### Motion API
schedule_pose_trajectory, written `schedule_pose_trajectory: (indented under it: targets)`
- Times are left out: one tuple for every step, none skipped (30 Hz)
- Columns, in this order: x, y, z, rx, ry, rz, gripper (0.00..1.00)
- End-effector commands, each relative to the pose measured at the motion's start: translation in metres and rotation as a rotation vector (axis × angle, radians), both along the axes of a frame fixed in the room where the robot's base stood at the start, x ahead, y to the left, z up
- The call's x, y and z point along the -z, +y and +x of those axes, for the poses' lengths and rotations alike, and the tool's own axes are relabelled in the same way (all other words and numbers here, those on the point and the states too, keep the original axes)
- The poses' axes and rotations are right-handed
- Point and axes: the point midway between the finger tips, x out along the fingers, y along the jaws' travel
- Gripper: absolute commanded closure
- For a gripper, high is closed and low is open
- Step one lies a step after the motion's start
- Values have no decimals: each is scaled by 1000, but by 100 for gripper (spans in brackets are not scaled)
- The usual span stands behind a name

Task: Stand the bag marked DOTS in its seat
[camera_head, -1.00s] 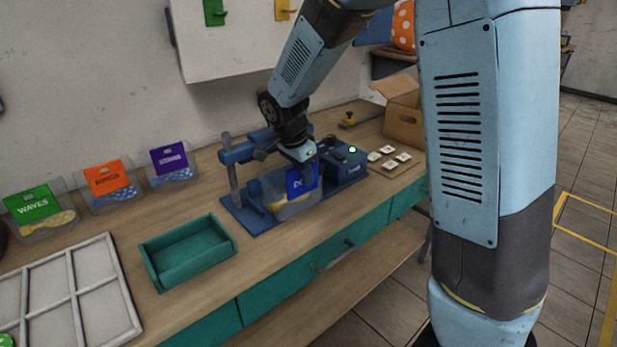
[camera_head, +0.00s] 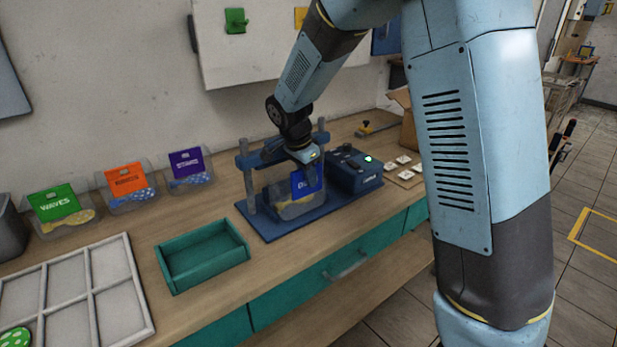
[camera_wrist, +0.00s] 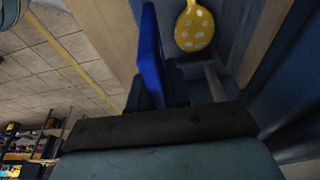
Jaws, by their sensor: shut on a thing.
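The DOTS bag is clear with a blue header (camera_head: 307,182), whose lettering is only partly visible. It stands roughly upright over the blue base of the press (camera_head: 257,222), in front of its posts. My gripper (camera_head: 304,163) is above it, shut on the header's top; the fingertips are hardly visible. The wrist view shows the blue header edge-on (camera_wrist: 150,55) and a yellow dotted balloon (camera_wrist: 194,27) beside it. I cannot tell whether the bag's bottom touches the base. Which seat belongs to DOTS is not clear.
Bags marked WAVES (camera_head: 56,205), an orange one (camera_head: 127,180) and a purple one (camera_head: 187,164) stand in clear holders along the wall.

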Motion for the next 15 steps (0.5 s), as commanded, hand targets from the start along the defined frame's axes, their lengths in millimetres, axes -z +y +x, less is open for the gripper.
schedule_pose_trajectory:
  targets:
    - [0,0,0,0,0,0,100]
    - [0,0,0,0,0,0,100]
    - [0,0,0,0,0,0,100]
    - [0,0,0,0,0,0,83]
    - [0,0,0,0,0,0,80]
    - [0,0,0,0,0,0,76]
    - [0,-1,0,0,0,0,73]
    - [0,-1,0,0,0,0,70]
    - [0,-1,0,0,1,-1,66]
    - [0,-1,0,1,0,0,63]
    - [0,-1,0,1,1,0,61]
    - [0,-1,0,1,1,0,57]
    - [0,-1,0,1,1,0,54]
    - [0,-1,0,1,1,0,54]
    - [0,-1,0,1,1,0,54]
